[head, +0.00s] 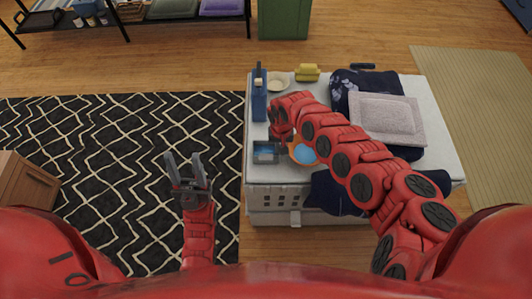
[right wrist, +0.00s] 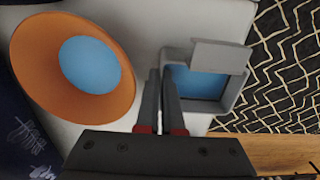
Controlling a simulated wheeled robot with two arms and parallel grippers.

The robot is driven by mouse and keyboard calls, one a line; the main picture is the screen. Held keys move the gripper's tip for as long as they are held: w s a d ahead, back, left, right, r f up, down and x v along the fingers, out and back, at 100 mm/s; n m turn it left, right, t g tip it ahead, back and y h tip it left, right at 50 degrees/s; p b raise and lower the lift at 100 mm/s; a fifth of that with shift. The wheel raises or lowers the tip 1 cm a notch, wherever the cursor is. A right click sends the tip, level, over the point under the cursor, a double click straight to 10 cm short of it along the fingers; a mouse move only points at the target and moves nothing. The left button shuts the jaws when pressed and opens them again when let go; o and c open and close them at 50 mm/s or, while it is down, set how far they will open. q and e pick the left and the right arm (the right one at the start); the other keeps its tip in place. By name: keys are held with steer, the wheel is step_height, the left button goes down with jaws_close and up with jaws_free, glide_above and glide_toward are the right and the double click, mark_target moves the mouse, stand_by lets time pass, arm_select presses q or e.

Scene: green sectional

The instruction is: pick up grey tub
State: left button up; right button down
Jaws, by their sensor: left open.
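The grey tub (head: 265,158) is a small box with a blue inside, near the left front of the white-topped table. It also shows in the right wrist view (right wrist: 238,92), upright as far as I can see. My right gripper (right wrist: 161,72) has its fingers close together at the tub's left wall, which seems pinched between them; the fingertips partly overlap the rim. My left gripper (head: 184,158) is open and empty over the patterned rug, left of the table.
An orange bowl (right wrist: 118,75) with a blue centre stands close beside the tub. A blue bottle (head: 259,98), a cream bowl (head: 279,80) and a yellow object (head: 307,72) stand behind. Dark cloth and a grey cushion (head: 387,118) lie to the right. The rug (head: 110,140) is clear.

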steer(key=shift+r, duration=0.1)
stand_by(0.6)
steer(key=shift+r, duration=0.6)
steer(key=shift+s+d+r, duration=0.1)
steer(key=shift+s+r, duration=0.05)
steer(key=shift+r, duration=0.45)
steer(key=shift+s+d+r, duration=0.1)
steer(key=shift+r, duration=0.5)
steer(key=s+d+r+p, duration=0.1)
steer(key=s+d+p, duration=0.1)
steer(key=s+p, duration=1)
steer(key=s, duration=0.3)
steer(key=shift+d+r, duration=0.15)
steer(key=shift+d, duration=0.25)
steer(key=shift+s, duration=0.1)
